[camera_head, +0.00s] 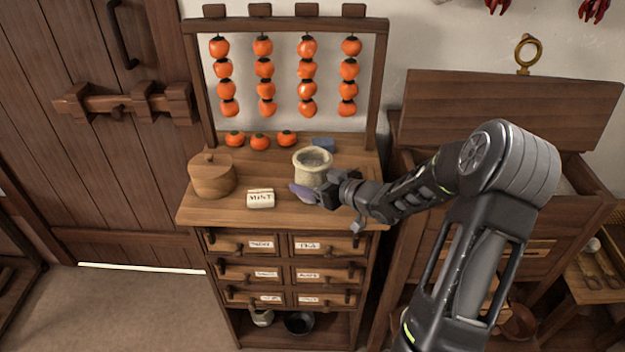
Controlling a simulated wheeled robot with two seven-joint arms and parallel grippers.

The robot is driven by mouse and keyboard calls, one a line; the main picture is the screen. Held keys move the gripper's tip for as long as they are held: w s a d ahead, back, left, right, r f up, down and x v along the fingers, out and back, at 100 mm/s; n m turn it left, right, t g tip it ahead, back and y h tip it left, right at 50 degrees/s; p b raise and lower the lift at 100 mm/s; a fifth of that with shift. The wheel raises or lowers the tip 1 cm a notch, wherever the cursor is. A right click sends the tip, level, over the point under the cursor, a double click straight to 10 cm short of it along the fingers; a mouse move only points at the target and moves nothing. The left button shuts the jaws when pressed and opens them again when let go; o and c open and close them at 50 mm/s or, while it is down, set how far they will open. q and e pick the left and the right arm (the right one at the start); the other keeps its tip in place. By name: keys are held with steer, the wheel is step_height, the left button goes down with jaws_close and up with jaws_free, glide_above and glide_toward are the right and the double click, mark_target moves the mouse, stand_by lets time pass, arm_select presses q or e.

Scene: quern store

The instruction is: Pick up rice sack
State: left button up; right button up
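A small cream sack (312,161) with a rolled rim and an open top stands upright on the wooden cabinet's counter. Its filling looks greyish. My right gripper (318,193) comes in from the right and is at the front right of the sack, low on its side. It overlaps the sack's lower part in the picture, so I cannot tell whether it touches. A purple piece (301,191) shows at the fingertips; I cannot tell whether it is held or part of the gripper. The finger opening is not clear. My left gripper is not in view.
A round lidded wooden box (211,178) and a small labelled cream block (261,198) stand left of the sack. Loose persimmons (260,142) and a blue item (323,142) lie behind it. Persimmon strings (265,75) hang above. An open-lidded wooden chest (500,110) stands right.

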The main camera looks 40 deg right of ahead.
mark_target(312, 148)
steer(key=shift+r, duration=0.15)
steer(key=shift+c, duration=0.5)
steer(key=shift+r, duration=0.3)
step_height(312, 148, up, 9)
steer(key=shift+r+p, duration=0.1)
steer(key=shift+p, duration=0.35)
